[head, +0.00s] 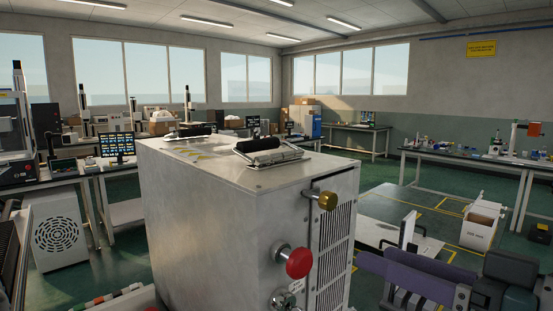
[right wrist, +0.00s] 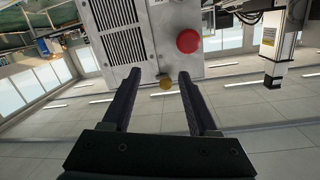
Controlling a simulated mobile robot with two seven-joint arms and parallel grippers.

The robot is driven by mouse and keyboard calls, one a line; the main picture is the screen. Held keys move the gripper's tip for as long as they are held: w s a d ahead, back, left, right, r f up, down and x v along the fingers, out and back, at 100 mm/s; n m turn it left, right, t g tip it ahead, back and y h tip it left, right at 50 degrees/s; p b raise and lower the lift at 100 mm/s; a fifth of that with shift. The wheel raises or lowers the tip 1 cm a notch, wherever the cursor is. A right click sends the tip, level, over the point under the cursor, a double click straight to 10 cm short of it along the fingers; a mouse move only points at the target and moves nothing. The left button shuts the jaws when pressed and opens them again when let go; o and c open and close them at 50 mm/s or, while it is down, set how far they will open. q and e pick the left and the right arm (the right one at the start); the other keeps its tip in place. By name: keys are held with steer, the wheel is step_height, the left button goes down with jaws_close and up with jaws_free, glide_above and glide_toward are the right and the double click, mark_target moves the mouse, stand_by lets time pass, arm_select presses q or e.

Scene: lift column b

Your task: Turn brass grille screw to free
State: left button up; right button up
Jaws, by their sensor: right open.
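The brass screw (head: 327,200) is a round brass head at the upper edge of the grille (head: 334,245), on the side of a large grey metal cabinet (head: 215,215). In the right wrist view the brass screw (right wrist: 166,83) shows between the tips of my right gripper (right wrist: 160,76). The jaws are open and empty. The head view shows no finger at the screw, so the gripper looks to be some way off; the exact gap cannot be told. My purple right arm is at the lower right of the head view. My left gripper is not in view.
A red knob (head: 299,263) sticks out of the cabinet below the screw, with another metal fitting (head: 284,299) under it. A black-grip handle (head: 268,148) is on the cabinet's top. Benches stand behind and at the right.

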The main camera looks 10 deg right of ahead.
steer(key=y, duration=0.1)
glide_toward(333, 202)
steer(key=w, duration=0.1)
arm_select(q)
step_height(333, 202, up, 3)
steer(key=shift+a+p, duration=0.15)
steer(key=shift+p, duration=0.75)
arm_select(e)
steer(key=shift+t+y, duration=0.3)
steer(key=x, duration=0.9)
steer(key=shift+w+a+f, duration=0.25)
steer(key=shift+a+f, duration=0.1)
steer(key=shift+f, duration=0.05)
steer(key=shift+c, duration=0.4)
steer(key=c, duration=0.3)
jaws_close()
